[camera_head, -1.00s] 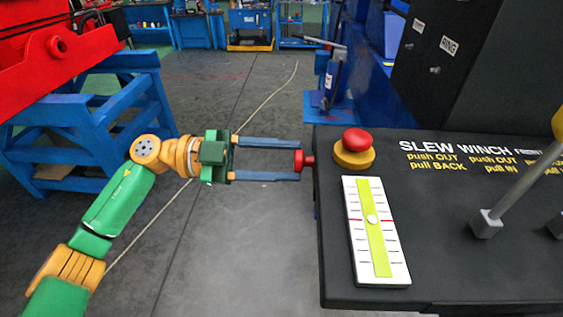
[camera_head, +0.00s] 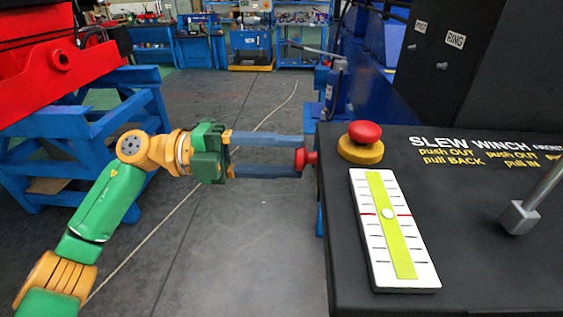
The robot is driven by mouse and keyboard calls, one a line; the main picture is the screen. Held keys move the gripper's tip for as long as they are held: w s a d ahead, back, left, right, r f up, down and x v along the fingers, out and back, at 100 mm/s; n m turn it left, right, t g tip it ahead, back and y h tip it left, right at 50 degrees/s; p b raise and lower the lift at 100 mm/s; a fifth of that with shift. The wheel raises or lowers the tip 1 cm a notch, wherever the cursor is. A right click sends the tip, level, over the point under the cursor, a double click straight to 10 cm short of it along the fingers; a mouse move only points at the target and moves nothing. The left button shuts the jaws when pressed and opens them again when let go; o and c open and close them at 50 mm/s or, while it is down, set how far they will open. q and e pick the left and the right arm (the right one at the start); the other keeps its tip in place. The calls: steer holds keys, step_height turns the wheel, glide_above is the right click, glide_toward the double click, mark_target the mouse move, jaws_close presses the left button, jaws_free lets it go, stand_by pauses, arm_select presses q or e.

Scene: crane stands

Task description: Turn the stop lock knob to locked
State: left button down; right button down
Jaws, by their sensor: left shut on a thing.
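A small red knob (camera_head: 312,158) sticks out of the left side face of the black console (camera_head: 480,265). It is the only knob on that side, and I take it for the stop lock knob. My left gripper (camera_head: 300,157) reaches in level from the left, with its long blue fingers on either side of the knob. It is shut on the knob, and the fingertips partly hide it. No locked mark or pointer shows on the knob, so its setting cannot be read. My right gripper is not in view.
On the console top are a red mushroom button (camera_head: 364,133) on a yellow base, a white scale plate (camera_head: 362,190) with a yellow strip, and a grey lever (camera_head: 519,216). A blue trestle (camera_head: 85,125) stands at the left.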

arm_select(q)
steer(key=shift+m, duration=0.7)
steer(key=shift+c, duration=1.9)
jaws_free()
steer(key=a+b, duration=0.2)
steer(key=a, duration=0.5)
steer(key=shift+b, duration=0.35)
